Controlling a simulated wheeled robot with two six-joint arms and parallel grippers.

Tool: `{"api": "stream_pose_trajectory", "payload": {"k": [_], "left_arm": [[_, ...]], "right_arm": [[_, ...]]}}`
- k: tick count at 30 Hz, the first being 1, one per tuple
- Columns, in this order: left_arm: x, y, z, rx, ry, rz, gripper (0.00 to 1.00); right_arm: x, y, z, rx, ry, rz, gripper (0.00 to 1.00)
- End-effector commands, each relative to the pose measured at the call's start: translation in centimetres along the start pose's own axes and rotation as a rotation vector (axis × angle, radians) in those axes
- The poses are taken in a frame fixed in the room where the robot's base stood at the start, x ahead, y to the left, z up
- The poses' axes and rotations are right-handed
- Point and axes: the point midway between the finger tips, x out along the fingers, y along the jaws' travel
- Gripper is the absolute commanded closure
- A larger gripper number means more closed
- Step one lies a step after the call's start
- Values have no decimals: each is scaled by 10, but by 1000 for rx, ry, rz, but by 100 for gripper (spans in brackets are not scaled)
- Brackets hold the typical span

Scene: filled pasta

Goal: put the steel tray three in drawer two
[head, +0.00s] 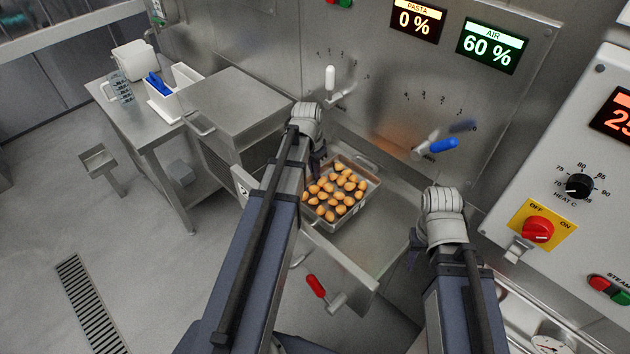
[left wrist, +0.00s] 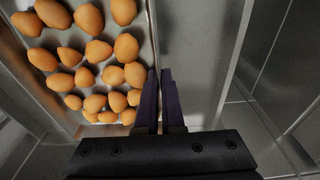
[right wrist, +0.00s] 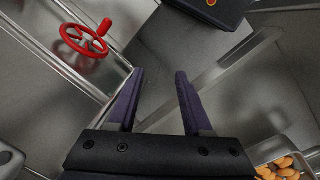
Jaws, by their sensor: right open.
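A steel tray (head: 341,222) holding several golden filled pasta pieces (head: 335,192) is at the open steel drawer (head: 360,272), toward its back left. Whether it rests on the drawer floor or hangs just above cannot be told. My left gripper (head: 318,160) is at the tray's far left edge. In the left wrist view its fingers (left wrist: 160,100) are close together, one on each side of the tray's rim. My right gripper (head: 412,250) is near the drawer's right side, open and empty in the right wrist view (right wrist: 156,95); the tray shows at that view's lower right corner (right wrist: 262,157).
A steel box (head: 240,105) stands left of the drawer. The control panel with a blue lever (head: 443,146) rises behind. The drawer's front right floor is clear.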

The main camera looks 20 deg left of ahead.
Motion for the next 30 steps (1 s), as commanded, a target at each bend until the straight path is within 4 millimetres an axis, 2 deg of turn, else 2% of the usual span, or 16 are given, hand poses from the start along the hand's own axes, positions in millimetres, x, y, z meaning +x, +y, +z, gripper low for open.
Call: {"api": "stream_pose_trajectory", "payload": {"k": [1,4,17,18,25,30], "left_arm": [[15,0,2,0,0,1,100],[24,0,3,0,0,1,100],[26,0,3,0,0,1,100],[26,0,3,0,0,0,93],[25,0,3,0,0,0,67],[25,0,3,0,0,0,65]], "right_arm": [[15,-1,-1,0,0,0,50],[24,-2,-1,0,0,0,50],[27,-2,-2,0,0,0,50],[26,-2,-2,0,0,0,50],[25,-2,-2,0,0,0,50],[25,-2,-2,0,0,0,50]]}}
